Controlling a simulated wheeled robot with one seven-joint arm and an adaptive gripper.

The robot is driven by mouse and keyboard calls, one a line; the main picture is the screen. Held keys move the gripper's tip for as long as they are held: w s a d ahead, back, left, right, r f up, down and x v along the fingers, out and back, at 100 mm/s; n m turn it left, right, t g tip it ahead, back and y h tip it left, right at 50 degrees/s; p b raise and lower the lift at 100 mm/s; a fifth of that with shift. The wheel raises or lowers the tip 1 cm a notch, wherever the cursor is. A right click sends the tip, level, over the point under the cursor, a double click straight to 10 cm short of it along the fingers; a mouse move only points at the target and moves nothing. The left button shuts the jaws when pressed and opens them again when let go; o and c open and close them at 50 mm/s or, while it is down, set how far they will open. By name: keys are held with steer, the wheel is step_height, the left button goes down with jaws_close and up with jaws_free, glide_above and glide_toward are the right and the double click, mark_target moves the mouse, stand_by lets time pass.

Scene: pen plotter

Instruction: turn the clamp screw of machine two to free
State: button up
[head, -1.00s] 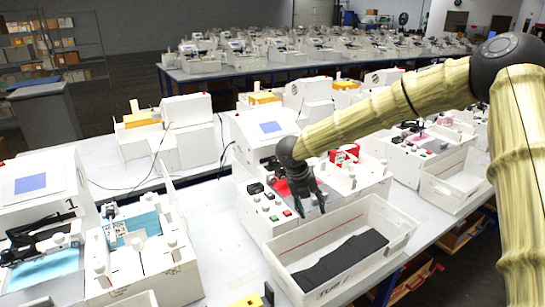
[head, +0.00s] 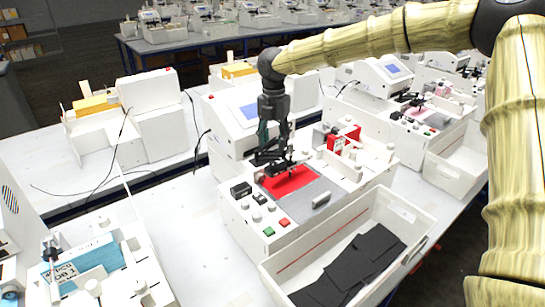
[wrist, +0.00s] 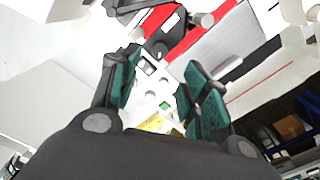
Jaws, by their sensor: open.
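The machine in the middle of the head view, which I take for machine two (head: 237,131), is white with a screen, a red sheet (head: 290,181) and a front panel of knobs and buttons. A black pen carriage (head: 272,157) stands above the red sheet. My gripper (head: 272,142) points down over the carriage, with its fingers apart and nothing seen between them. In the wrist view, its teal pads frame the panel with a green button (wrist: 165,105). The black carriage arm (wrist: 128,8) shows at the top edge. I cannot make out the clamp screw or its setting.
A white bin (head: 285,262) with dark sheets stands in front of the machine. Another machine with a blue sheet (head: 80,262) is at lower left. More machines stand at right and behind. Bare table (head: 185,235) lies left of the middle machine.

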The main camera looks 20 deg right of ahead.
mark_target(274, 163)
steer(key=f, duration=0.2)
steer(key=f+p, duration=0.1)
steer(key=f, duration=0.1)
steer(key=w+f, duration=0.1)
steer(key=f, duration=0.1)
steer(key=shift+d+p, duration=0.15)
steer(key=shift+p, duration=0.15)
steer(key=shift+s+f, duration=0.3)
steer(key=shift+f, duration=0.35)
steer(key=shift+w+f, duration=0.2)
steer(key=shift+f, duration=0.3)
steer(key=shift+s+r, duration=0.1)
steer(key=shift+s, duration=0.05)
